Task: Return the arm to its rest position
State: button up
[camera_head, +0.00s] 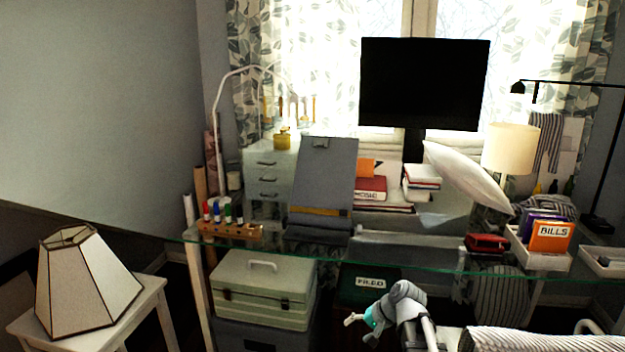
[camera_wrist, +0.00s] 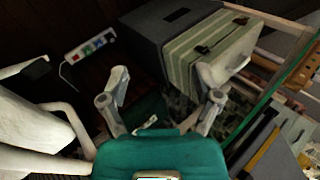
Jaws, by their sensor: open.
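My arm shows at the bottom centre of the head view, in front of the glass desk, with my gripper (camera_head: 352,320) at its left end. In the wrist view my gripper (camera_wrist: 163,92) has its two fingers spread wide apart. Nothing is between the fingertips. The gripper's teal body fills the bottom of that view. Beyond the fingers are a pale green case and the dark floor area under the desk. No finger visibly touches anything.
The glass desk edge (camera_head: 400,268) runs behind my arm. The pale green case (camera_head: 262,290) stands under it, also in the wrist view (camera_wrist: 200,62). A lamp (camera_head: 82,280) stands on a white side table (camera_head: 145,300) at left. Striped bedding (camera_head: 545,339) lies at lower right.

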jog(key=s+d+f+n+g+h, duration=0.1)
jog(key=s+d+f+n+h, duration=0.1)
jog(key=s+h, duration=0.3)
jog(key=s+d+f+n+g+h, duration=0.1)
jog(key=s+d+n+g+h, duration=0.15)
jog(key=s, duration=0.55)
notch_tip(320, 180, up, 21)
jog(key=p, duration=2.2)
jog(key=shift+w+r+t, duration=0.15)
jog(key=shift+w+t, duration=0.05)
jog(key=shift+t, duration=0.15)
